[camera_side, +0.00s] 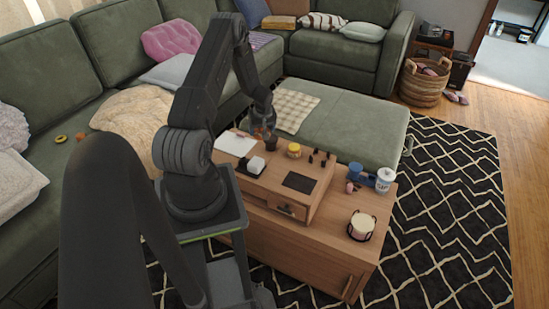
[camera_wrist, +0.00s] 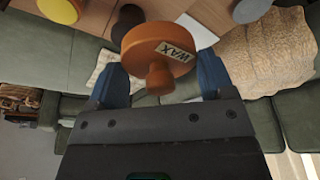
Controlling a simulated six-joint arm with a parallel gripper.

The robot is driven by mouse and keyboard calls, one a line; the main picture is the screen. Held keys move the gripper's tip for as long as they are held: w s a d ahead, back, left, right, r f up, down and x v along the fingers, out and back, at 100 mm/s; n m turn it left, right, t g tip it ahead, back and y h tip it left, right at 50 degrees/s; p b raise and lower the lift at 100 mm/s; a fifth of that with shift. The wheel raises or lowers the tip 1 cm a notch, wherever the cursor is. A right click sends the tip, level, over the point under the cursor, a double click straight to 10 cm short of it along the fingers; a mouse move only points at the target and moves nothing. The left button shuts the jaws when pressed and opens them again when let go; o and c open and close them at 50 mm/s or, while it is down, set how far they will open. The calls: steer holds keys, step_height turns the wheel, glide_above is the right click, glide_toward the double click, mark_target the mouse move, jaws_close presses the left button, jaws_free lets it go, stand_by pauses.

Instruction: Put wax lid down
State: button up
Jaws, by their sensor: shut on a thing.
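The wax lid (camera_wrist: 160,55) is a round orange-brown disc with a knob and a label reading "WAX", seen in the wrist view. My gripper (camera_wrist: 163,80) has its blue fingers on both sides of the lid and is shut on it. In the side view my gripper (camera_side: 263,133) is above the back part of the wooden cabinet top, and the lid shows only as a small orange patch there. A dark round object (camera_wrist: 128,20) lies partly behind the lid in the wrist view. It also shows below my gripper in the side view (camera_side: 271,145).
The wooden cabinet (camera_side: 300,245) carries a white sheet (camera_side: 236,143), a black tray with a white item (camera_side: 251,166), a yellow jar (camera_side: 294,150), a dark pad (camera_side: 299,182), small dark pieces, blue and white containers (camera_side: 385,180) and a candle holder (camera_side: 361,226). Green sofas surround it.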

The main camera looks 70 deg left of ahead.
steer(key=s+d+f, duration=0.2)
steer(key=s+d, duration=0.7)
steer(key=s, duration=0.1)
steer(key=shift+s+d, duration=0.15)
steer(key=shift+d, duration=0.15)
glide_above(272, 176)
steer(key=d, duration=0.1)
step_height(272, 176, down, 7)
steer(key=shift+r, duration=0.1)
steer(key=shift+f, duration=2.1)
steer(key=shift+f, duration=0.15)
steer(key=o, duration=0.6)
